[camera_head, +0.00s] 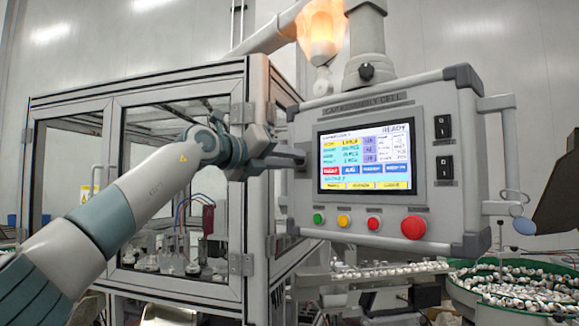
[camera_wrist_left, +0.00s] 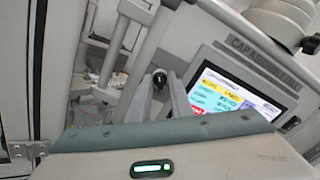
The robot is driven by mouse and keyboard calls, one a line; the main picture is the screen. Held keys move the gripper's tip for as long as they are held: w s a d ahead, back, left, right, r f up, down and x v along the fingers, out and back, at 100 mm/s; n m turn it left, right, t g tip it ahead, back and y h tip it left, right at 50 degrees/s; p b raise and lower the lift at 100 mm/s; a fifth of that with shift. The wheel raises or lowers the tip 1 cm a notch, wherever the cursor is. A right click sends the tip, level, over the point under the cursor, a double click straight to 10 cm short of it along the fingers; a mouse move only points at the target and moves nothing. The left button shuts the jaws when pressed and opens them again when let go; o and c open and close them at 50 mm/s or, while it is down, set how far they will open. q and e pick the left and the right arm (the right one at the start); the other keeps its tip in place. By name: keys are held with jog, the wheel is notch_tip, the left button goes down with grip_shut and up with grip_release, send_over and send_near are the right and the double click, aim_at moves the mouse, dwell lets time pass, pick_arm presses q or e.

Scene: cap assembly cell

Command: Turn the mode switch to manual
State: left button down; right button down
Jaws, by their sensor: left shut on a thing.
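The grey control panel (camera_head: 300,208) has a lit screen (camera_head: 366,156) reading READY. My left gripper (camera_head: 301,158) is at the panel's left side, beside the screen, with its fingers pointing at the panel face. In the left wrist view, a small dark knob (camera_wrist_left: 159,77) shows between the tips of my left gripper (camera_wrist_left: 160,84), and the fingers are shut on it. It looks like the mode switch; its label and pointer position cannot be read. My right gripper is not in view.
Green, yellow and red buttons (camera_head: 344,220) and a large red button (camera_head: 413,227) line the panel's lower edge. Two black switches (camera_head: 443,126) are right of the screen. A framed enclosure (camera_head: 180,97) stands behind my left arm. A green bowl (camera_head: 470,305) of small parts is lower right.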

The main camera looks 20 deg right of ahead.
pick_arm(q)
jog(key=shift+n+b, duration=0.35)
jog(key=shift+n, duration=0.65)
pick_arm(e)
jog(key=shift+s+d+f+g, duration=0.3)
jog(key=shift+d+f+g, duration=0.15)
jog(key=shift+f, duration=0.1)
pick_arm(q)
jog(key=shift+a, duration=0.1)
jog(key=c, duration=1.6)
grip_release()
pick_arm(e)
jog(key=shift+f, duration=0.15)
